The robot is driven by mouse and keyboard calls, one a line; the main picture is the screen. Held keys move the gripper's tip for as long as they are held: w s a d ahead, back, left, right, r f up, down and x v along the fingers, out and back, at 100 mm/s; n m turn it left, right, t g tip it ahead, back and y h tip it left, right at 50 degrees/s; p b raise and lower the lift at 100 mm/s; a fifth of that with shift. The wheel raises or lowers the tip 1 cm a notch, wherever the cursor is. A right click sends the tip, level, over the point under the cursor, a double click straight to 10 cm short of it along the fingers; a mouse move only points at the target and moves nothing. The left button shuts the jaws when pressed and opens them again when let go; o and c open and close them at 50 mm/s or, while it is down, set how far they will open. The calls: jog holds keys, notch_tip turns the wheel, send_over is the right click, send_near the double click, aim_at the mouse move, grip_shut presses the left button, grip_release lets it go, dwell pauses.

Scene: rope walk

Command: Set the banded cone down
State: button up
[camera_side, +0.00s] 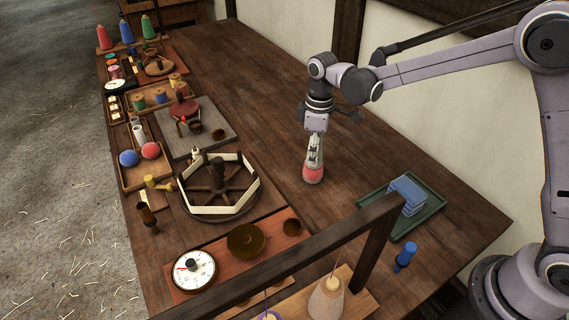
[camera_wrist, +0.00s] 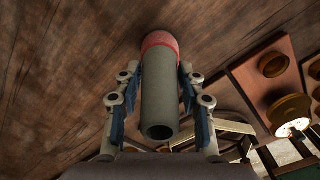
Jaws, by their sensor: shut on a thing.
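The banded cone (camera_side: 313,175) is upright in my gripper (camera_side: 315,152) in the side view, red above a pale lower edge. In the wrist view my gripper (camera_wrist: 158,75) has one finger on each side of the cone, shown as a grey hollow tube (camera_wrist: 159,105) with a red band (camera_wrist: 161,43) at its far end. My fingers are shut on it. Its lower end is at or just above the wooden table (camera_side: 270,120); I cannot tell if it touches.
A dark wooden frame (camera_side: 330,235) crosses the foreground. The table behind the cone is clear.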

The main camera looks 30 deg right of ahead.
jog(key=o, duration=1)
jog(key=shift+f, duration=0.1)
